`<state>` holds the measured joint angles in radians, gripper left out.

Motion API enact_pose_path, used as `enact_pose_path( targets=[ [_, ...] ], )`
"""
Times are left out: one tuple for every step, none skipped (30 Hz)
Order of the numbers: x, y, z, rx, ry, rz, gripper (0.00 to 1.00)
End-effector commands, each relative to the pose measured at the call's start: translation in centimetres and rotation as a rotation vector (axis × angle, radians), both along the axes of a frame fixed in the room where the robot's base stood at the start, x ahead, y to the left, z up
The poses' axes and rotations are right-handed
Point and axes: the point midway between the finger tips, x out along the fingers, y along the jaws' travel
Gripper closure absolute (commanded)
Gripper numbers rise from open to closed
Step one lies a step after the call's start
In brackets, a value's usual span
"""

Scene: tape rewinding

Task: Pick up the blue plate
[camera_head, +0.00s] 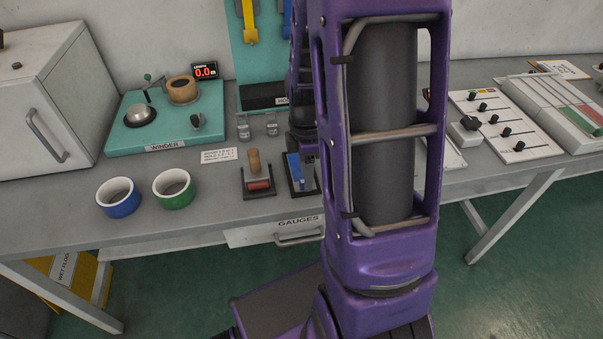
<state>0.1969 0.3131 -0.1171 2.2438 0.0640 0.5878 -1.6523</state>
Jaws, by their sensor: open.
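The blue plate (294,166) stands on a small dark base near the front edge of the bench, just left of my purple arm. My gripper (306,157) is open and close above the plate, at its right side in the picture. My arm hides part of this area, and I cannot tell whether the fingers touch the plate or stand around it.
A red stamp-like block with a wooden knob (254,163) stands left of the plate. A teal winder (165,135), glass weights (243,130) and a grey cabinet (45,100) stand behind. A gauges drawer (275,232) is below.

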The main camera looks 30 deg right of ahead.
Motion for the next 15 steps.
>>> enact_pose_path(
  targets=[
    [-0.1, 0.0, -0.9, 0.001, 0.005, -0.001, 0.45],
    [-0.1, 0.0, -1.3, 0.001, 0.004, -0.001, 0.45],
    [-0.1, 0.0, -1.7, 0.002, 0.004, -0.001, 0.45],
    [-0.1, 0.0, -1.9, 0.002, 0.003, -0.001, 0.45],
    [0.0, 0.0, -2.1, 0.001, 0.002, 0.0, 0.45],
    [0.0, 0.0, -2.3, 0.0, 0.001, 0.0, 0.45],
    [0.0, 0.0, -2.3, 0.0, 0.0, 0.0, 0.45],
    [0.0, 0.0, -2.3, 0.0, 0.0, 0.0, 0.45],
    [0.0, 0.0, -2.3, 0.0, -0.001, 0.0, 0.45],
    [0.0, 0.0, -2.3, 0.0, -0.001, 0.0, 0.45],
    [0.0, 0.0, -2.3, 0.0, -0.001, 0.0, 0.45],
    [0.0, 0.0, -2.3, 0.0, -0.001, 0.0, 0.45],
    [0.0, 0.0, -2.3, 0.0, -0.001, 0.0, 0.47],
    [0.0, 0.0, -2.3, 0.0, -0.001, 0.0, 0.52],
    [0.0, 0.0, -2.3, 0.0, -0.001, 0.0, 0.59]
  ],
)
